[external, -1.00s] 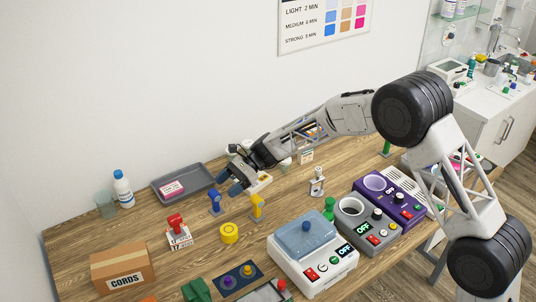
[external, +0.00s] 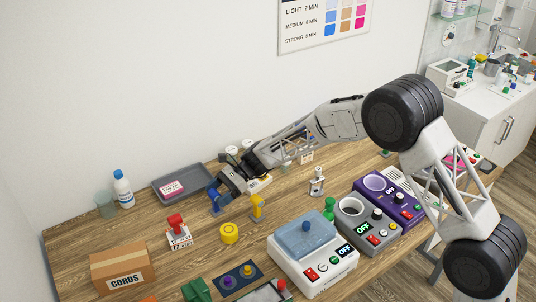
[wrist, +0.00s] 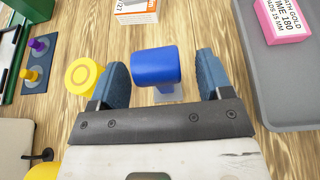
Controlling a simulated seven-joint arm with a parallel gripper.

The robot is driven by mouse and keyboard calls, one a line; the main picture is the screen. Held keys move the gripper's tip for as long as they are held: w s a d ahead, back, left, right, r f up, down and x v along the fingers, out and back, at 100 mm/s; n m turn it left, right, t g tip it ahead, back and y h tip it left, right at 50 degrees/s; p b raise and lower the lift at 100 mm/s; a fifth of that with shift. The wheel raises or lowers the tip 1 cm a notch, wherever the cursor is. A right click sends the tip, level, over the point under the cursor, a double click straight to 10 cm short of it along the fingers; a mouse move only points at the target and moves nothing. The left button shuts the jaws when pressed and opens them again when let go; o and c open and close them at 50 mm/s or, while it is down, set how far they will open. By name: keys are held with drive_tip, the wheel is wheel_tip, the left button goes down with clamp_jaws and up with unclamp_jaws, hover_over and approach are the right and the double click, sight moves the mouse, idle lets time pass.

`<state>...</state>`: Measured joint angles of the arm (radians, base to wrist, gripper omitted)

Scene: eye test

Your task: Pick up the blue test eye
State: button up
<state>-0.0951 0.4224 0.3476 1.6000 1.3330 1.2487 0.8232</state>
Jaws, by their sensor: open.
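The blue test eye (external: 215,207) stands on the wooden table, right of the grey tray's front corner. In the wrist view the blue test eye (wrist: 156,66) shows a rounded blue head above a small pale base. My gripper (wrist: 161,72) is open, with one blue-grey finger on each side of the blue head. A gap shows on each side, and nothing is held. In the external view my gripper (external: 222,192) is low at the blue test eye and partly covers it.
A yellow disc (wrist: 85,76) lies close to my left finger in the wrist view. A yellow test eye (external: 257,207) stands to the right. The grey tray (wrist: 290,108) with a pink box (wrist: 283,20) is on the other side.

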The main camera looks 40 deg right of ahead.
sight(210, 196)
drive_tip(key=shift+x, duration=1.55)
drive_tip(key=shift+c, duration=0.3)
drive_tip(key=c, duration=1)
drive_tip(key=shift+r, duration=0.1)
drive_tip(key=shift+r, duration=4.9)
